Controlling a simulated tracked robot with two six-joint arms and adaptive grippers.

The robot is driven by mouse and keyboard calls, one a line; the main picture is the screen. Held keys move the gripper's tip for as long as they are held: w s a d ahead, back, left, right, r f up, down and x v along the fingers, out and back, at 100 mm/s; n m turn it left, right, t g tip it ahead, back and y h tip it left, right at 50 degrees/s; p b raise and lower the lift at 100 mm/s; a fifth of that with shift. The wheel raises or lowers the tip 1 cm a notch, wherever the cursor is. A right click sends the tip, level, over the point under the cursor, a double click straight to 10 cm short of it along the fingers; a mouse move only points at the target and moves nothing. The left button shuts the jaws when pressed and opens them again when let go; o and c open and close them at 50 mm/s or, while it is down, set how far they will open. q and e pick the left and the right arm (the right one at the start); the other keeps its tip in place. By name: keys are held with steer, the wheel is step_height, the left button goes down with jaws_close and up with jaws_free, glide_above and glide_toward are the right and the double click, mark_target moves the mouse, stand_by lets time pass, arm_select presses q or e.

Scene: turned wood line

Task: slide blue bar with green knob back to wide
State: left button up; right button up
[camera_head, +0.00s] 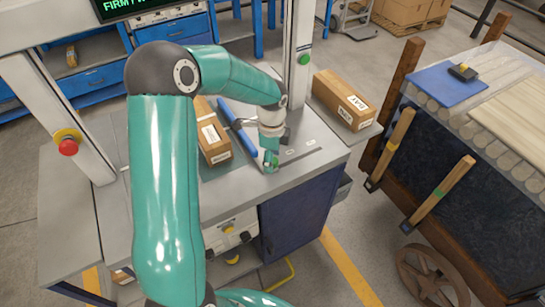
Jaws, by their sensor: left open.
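The blue bar (237,127) lies slanted across the grey machine table (310,162), along the right side of a cardboard box (213,132). A small green part, which looks like the green knob (275,158), shows at the bar's near end, close against my gripper. My left gripper (269,156) points down at this end. It is open, but its fingers are small and partly hidden, so I cannot tell whether they are around the knob or beside it. Small pale labels (290,152) lie on the table to the right; their words are unreadable. My right gripper is not in view.
A second cardboard box (342,98) sits on the table's right side. A white post with a green button (303,59) rises behind. A red button (68,147) is on the left post. A wooden cart (455,185) with bars stands at the right, across a floor gap.

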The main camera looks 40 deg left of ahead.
arm_select(q)
jaws_close()
stand_by(0.3)
